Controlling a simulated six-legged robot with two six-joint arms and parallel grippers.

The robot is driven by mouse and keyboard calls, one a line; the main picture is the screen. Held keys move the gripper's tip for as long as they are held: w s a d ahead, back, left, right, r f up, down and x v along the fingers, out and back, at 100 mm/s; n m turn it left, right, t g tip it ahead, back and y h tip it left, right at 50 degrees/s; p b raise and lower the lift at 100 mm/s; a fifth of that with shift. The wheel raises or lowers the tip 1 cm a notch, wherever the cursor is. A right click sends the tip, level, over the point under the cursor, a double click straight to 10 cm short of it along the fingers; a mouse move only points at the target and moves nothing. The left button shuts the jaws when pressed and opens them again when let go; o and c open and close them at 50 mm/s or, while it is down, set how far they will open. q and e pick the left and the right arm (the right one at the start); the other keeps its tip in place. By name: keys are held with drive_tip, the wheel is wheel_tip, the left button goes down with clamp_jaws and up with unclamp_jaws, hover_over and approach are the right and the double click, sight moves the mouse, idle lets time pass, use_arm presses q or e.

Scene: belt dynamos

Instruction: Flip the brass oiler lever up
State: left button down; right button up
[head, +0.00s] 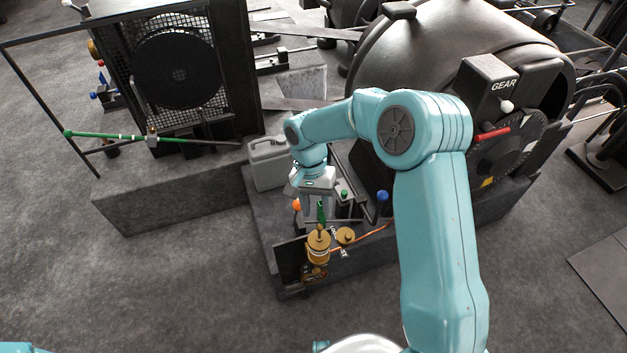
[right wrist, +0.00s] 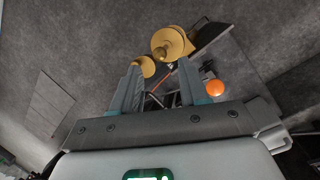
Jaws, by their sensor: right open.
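The brass oiler (head: 318,244) stands at the near end of the dark machine base, with a smaller round brass part (head: 346,235) beside it. Both also show in the right wrist view, the oiler (right wrist: 172,42) beyond the fingertips and the smaller brass part (right wrist: 147,66) nearer the left finger. The lever is too small to make out, so I cannot tell its position. My right gripper (head: 317,214) points down just behind the oiler; its fingers (right wrist: 160,80) are apart with nothing gripped between them. My left gripper is out of view.
An orange ball knob (head: 296,204) is close beside my right gripper, and a blue-knobbed lever (head: 383,196) stands to its right. A grey can (head: 269,163) is behind. A green rod (head: 130,137) sticks out at left. The floor in front is clear.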

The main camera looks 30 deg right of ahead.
drive_tip(key=v, duration=0.9)
drive_tip(key=shift+r, duration=0.2)
drive_tip(key=s+a+f+n+t+y, duration=0.15)
drive_tip(key=a+f, duration=0.25)
drive_tip(key=f, duration=0.4)
drive_tip(key=s+a+f+n+y, duration=0.1)
drive_tip(key=s+a+f+n, duration=0.2)
drive_tip(key=a+f, duration=0.35)
drive_tip(key=s+a+f+n+t, duration=0.1)
drive_tip(key=s+a+f, duration=0.1)
drive_tip(key=s+f, duration=0.3)
drive_tip(key=s+a+f+n+t, duration=0.1)
drive_tip(key=s+f, duration=0.4)
drive_tip(key=s, duration=0.5)
drive_tip(key=shift+a+f+n+y, duration=0.25)
drive_tip(key=shift+a+n+y, duration=0.25)
drive_tip(key=shift+a, duration=0.65)
